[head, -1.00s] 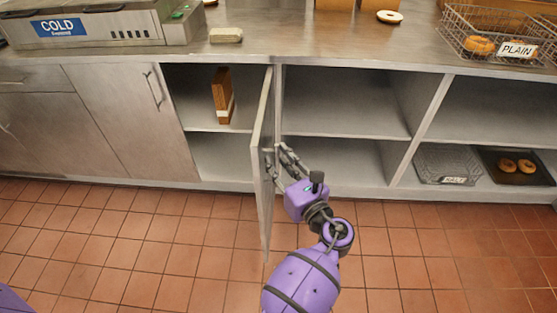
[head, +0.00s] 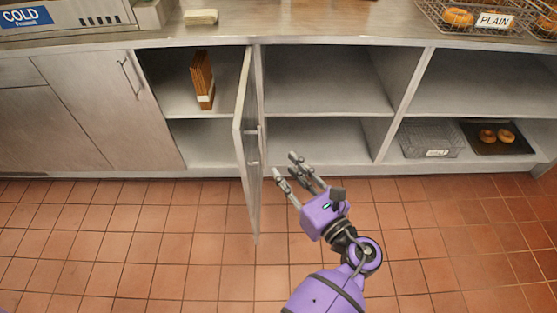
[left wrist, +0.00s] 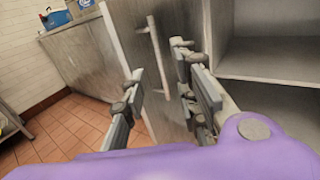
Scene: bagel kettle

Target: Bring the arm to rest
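My left gripper (head: 285,168) is in front of the open shelves, to the right of an open cabinet door (head: 247,150). Its fingers are spread apart with nothing between them, and it stands clear of the door. In the left wrist view the gripper (left wrist: 160,88) also shows open, with the door (left wrist: 130,25) and its bar handle (left wrist: 158,65) beyond the fingers. My right gripper shows in neither view.
The open door juts out over the tiled floor (head: 150,240). A brown box (head: 202,80) stands on the shelf behind it. A wire basket (head: 430,138) and a dark tray (head: 485,148) with bagels sit on the lower right shelf. The floor is clear.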

